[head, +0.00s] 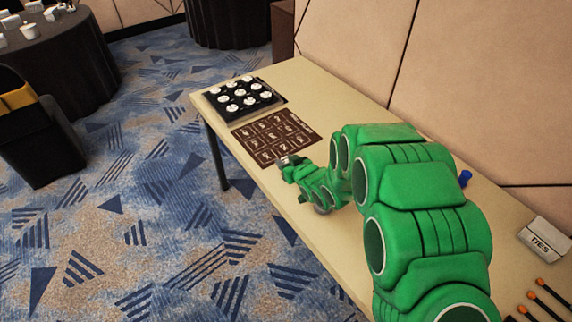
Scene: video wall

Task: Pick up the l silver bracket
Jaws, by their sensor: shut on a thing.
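My gripper (289,168) is at the end of my green arm, over the near edge of the brown numbered mat. It is shut on a small silvery piece (285,160) that shows at the fingertips, which looks like the silver bracket. The piece is mostly hidden by the fingers, and its L shape is too small to make out. I cannot tell whether it touches the table or is held just above it.
The long beige table (262,190) stands along a panelled wall. The brown mat (270,137) has printed squares. Beyond it is a black tray (215,104) with several white round pieces. A blue object (465,177), a TIES box (545,241) and orange-tipped tools (540,283) are at right.

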